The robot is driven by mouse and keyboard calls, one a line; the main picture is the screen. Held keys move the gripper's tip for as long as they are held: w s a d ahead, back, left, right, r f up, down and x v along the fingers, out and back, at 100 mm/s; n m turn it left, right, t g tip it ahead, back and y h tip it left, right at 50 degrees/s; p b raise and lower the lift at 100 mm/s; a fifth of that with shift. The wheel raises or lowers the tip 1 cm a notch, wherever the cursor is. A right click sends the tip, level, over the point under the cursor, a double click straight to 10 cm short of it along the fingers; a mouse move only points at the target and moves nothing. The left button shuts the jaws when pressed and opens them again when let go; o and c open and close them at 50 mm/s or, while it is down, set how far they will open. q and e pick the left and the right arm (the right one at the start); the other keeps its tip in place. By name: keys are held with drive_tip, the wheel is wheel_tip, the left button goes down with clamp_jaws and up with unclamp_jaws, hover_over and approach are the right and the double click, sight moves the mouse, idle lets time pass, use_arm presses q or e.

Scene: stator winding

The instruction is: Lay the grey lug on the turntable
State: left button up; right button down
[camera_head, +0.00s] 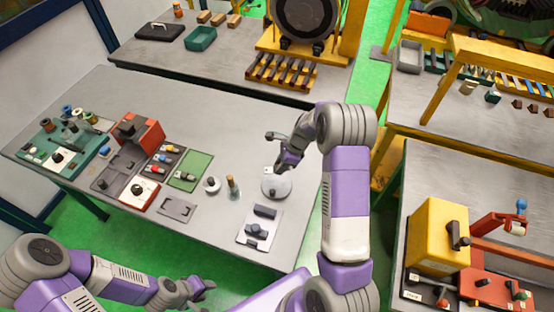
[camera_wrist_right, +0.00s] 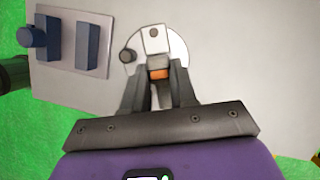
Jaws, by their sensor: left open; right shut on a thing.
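The turntable (camera_head: 277,188) is a round light-grey disc on the near right part of the middle table; it also shows in the right wrist view (camera_wrist_right: 175,58), with a dark knob at its left edge. My right gripper (camera_head: 281,168) is over it, and in the wrist view its fingers (camera_wrist_right: 160,85) are shut on the grey lug (camera_wrist_right: 154,36), a small pale block with a hole and an orange part near the fingers. The lug overlaps the disc in view; I cannot tell whether it touches it. My left gripper (camera_head: 193,289) is open and empty, low in front of the table.
A plate with dark blocks (camera_head: 259,226) lies just in front of the turntable. A small cup (camera_head: 211,185) and a wooden-handled tool (camera_head: 233,188) stand left of it. An orange box (camera_head: 138,133) and trays are further left. The table behind the turntable is mostly clear.

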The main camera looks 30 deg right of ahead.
sight(277, 182)
drive_tip(key=shift+s+f+b, duration=0.3)
drive_tip(key=shift+f+b, duration=0.3)
drive_tip(key=shift+f, duration=0.1)
wheel_tip(277, 182, down, 5)
drive_tip(key=b, duration=0.4)
drive_tip(key=shift+w, duration=0.15)
drive_tip(key=shift+f+b, duration=0.5)
drive_tip(key=shift+f, duration=0.1)
drive_tip(key=c, duration=0.8)
unclamp_jaws()
drive_tip(key=shift+r, duration=0.1)
drive_tip(key=p+v, duration=0.1)
drive_tip(key=v, duration=0.6)
drive_tip(key=shift+r, duration=0.25)
